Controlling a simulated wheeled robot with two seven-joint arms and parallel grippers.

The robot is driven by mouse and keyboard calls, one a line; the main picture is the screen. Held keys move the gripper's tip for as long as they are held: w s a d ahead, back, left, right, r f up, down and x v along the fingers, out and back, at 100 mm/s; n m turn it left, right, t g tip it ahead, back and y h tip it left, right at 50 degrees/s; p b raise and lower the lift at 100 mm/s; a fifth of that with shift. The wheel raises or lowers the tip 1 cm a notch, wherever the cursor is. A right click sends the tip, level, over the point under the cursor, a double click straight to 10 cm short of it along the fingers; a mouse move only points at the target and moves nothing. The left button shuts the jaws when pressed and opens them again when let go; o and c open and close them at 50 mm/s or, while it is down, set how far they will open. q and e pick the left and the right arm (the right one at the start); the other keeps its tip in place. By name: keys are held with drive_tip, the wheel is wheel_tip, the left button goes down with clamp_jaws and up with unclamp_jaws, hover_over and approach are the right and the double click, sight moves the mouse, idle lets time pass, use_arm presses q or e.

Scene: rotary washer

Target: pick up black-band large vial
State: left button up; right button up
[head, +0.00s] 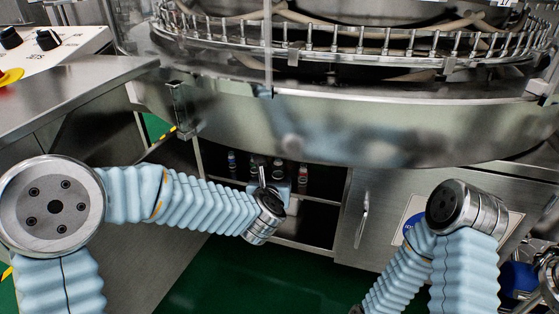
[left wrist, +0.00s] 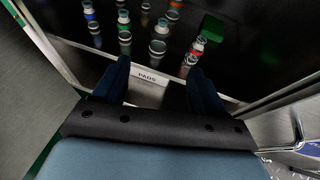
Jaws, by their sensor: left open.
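Several small vials with coloured bands stand in the dark open compartment under the machine. In the left wrist view, a vial with a dark or grey band (left wrist: 157,52) stands in the front part of the group, beyond the fingers. I cannot tell for sure that its band is black. My left gripper (left wrist: 160,84) is open and empty, with its two dark blue fingers pointing into the compartment. In the head view the left gripper (head: 270,188) is at the compartment opening, in front of the vials, and hides some of them. My right gripper is not visible.
A white label reading "PADS" (left wrist: 151,75) is on the shelf edge between my fingers. A red-banded vial (left wrist: 195,48) stands right of the dark-banded one. The machine's metal skirt (head: 350,125) overhangs the compartment, and a closed cabinet door (head: 375,215) is to its right.

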use_arm(q)
drive_tip(key=p, duration=0.2)
approach(278, 166)
drive_tip(key=x, duration=0.4)
drive_tip(key=p+x, duration=0.2)
drive_tip(key=x, duration=0.3)
drive_tip(key=shift+w, duration=0.1)
drive_tip(key=c, duration=1.1)
drive_tip(key=shift+c, duration=0.2)
drive_tip(key=shift+r, duration=0.1)
